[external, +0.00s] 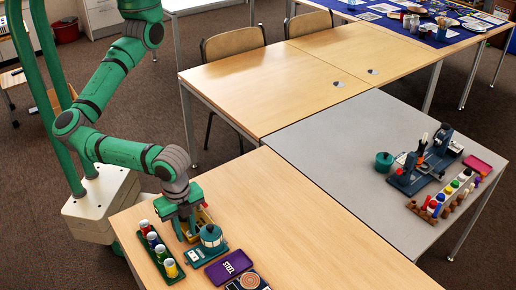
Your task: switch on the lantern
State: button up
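A small teal lantern-like object (211,236) with a rounded top stands on the near wooden table (290,240). I take it to be the lantern; whether it is lit, and where its switch is, is too small to tell. My gripper (186,228) points down just left of it, close in the picture, in front of a small wooden box (205,215). Contact with the lantern cannot be made out. The fingertips are small and blend with the dark tray parts, so their opening and anything between them is unclear.
A dark tray with several coloured-lid jars (160,252) lies left of my gripper. The grey table (340,150) holds tools and a teal pot (384,161). The near table's right side is clear.

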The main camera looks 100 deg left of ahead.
aim_at(191, 252)
notch_tip(191, 252, down, 8)
jog(key=shift+f, duration=0.1)
jog(key=shift+c, duration=0.5)
grip_shut()
